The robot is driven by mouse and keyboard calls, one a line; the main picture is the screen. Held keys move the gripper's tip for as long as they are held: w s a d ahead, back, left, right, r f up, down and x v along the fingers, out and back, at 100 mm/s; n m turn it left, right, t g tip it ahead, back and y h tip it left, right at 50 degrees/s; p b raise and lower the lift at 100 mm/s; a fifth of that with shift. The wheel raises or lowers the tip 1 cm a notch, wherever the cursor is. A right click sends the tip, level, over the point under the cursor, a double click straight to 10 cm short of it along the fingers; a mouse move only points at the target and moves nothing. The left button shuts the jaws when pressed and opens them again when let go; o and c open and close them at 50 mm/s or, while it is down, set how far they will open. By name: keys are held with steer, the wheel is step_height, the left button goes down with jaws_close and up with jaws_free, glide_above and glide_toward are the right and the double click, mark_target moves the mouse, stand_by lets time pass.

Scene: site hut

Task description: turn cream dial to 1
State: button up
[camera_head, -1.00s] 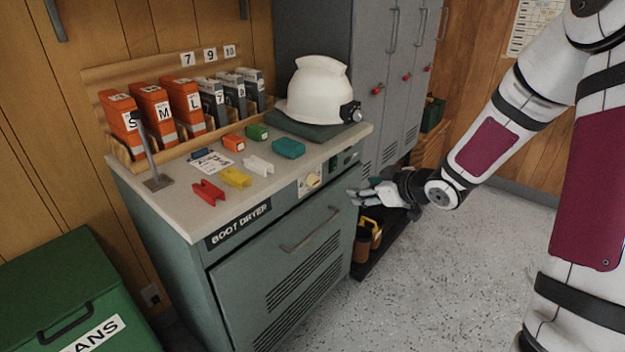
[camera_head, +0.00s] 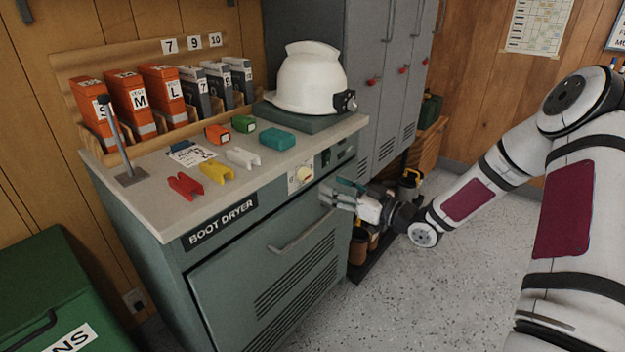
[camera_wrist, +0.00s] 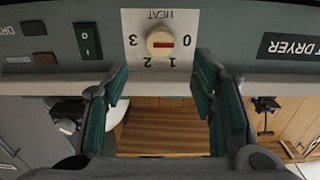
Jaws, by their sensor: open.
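The cream dial (camera_head: 304,174) is on the front panel of the boot dryer (camera_head: 150,222), under the worktop edge. In the wrist view, the dial (camera_wrist: 160,41) sits on a white plate marked HEAT, which appears upside down, with 0 at right, 1 and 2 below and 3 at left. Its red mark lies level, its end towards 0. My gripper (camera_head: 332,193) is open and empty in front of the panel, to the right of the dial and a little lower. In the wrist view, the gripper fingers (camera_wrist: 162,88) stand apart on either side below the dial, not touching it.
A green switch (camera_wrist: 86,39) is beside the dial plate. The dryer's drawer handle (camera_head: 302,232) sticks out below. A white helmet (camera_head: 308,80) and coloured clips (camera_head: 216,172) are on the worktop. Grey lockers (camera_head: 385,60) stand behind.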

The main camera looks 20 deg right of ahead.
mark_target(308, 175)
steer(key=b+x, duration=0.1)
steer(key=x, duration=0.7)
steer(key=c, duration=1.1)
